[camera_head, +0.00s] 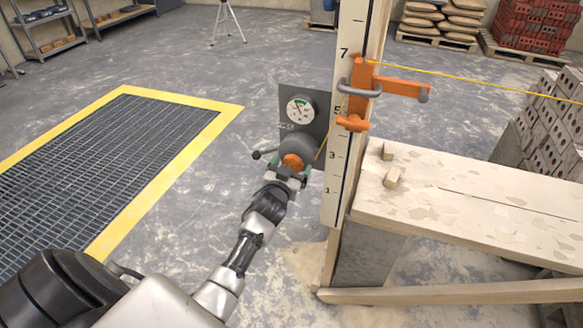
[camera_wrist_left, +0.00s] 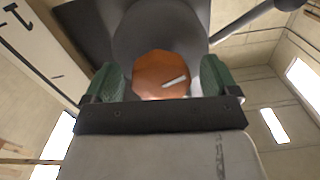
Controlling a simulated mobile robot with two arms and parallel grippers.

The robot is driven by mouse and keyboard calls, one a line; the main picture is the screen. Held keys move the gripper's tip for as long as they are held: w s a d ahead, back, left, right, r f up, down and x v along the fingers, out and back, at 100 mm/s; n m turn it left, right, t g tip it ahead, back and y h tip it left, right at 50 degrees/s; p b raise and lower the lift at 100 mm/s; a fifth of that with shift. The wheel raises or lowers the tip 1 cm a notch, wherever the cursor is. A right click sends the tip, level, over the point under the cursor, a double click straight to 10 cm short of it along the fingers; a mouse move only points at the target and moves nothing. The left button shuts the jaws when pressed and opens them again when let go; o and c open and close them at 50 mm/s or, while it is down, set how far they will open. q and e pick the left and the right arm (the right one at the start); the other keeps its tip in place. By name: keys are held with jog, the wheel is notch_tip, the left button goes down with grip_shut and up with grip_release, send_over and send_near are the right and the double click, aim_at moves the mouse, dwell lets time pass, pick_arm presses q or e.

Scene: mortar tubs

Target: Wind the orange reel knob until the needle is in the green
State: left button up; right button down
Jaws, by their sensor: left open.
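The orange reel knob (camera_head: 292,162) is on the front of a grey reel below a round gauge (camera_head: 300,108). The gauge has a white face with a green band near its top; its dark needle is too small to read surely against the band. My left gripper (camera_head: 291,170) is at the knob. In the left wrist view the knob (camera_wrist_left: 161,75) shows a white mark and lies between the two green fingertips (camera_wrist_left: 159,78). The fingers are open, one on each side, with small gaps visible. My right gripper is not in view.
A crank handle (camera_head: 262,154) sticks out left of the reel. A marked wooden post (camera_head: 345,130) with an orange clamp (camera_head: 365,90) and a yellow line stands close on the right. A floor grate (camera_head: 110,150) is at the left.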

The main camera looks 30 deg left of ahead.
pick_arm(q)
jog(key=c, duration=0.9)
jog(key=m, duration=0.4)
jog(key=shift+a+m, duration=0.15)
jog(key=shift+m, duration=0.25)
jog(key=shift+c, duration=0.2)
jog(key=o, duration=0.9)
jog(key=shift+o, duration=0.2)
jog(key=v, duration=1)
jog(key=shift+s+p, duration=0.3)
jog(key=shift+s, duration=0.1)
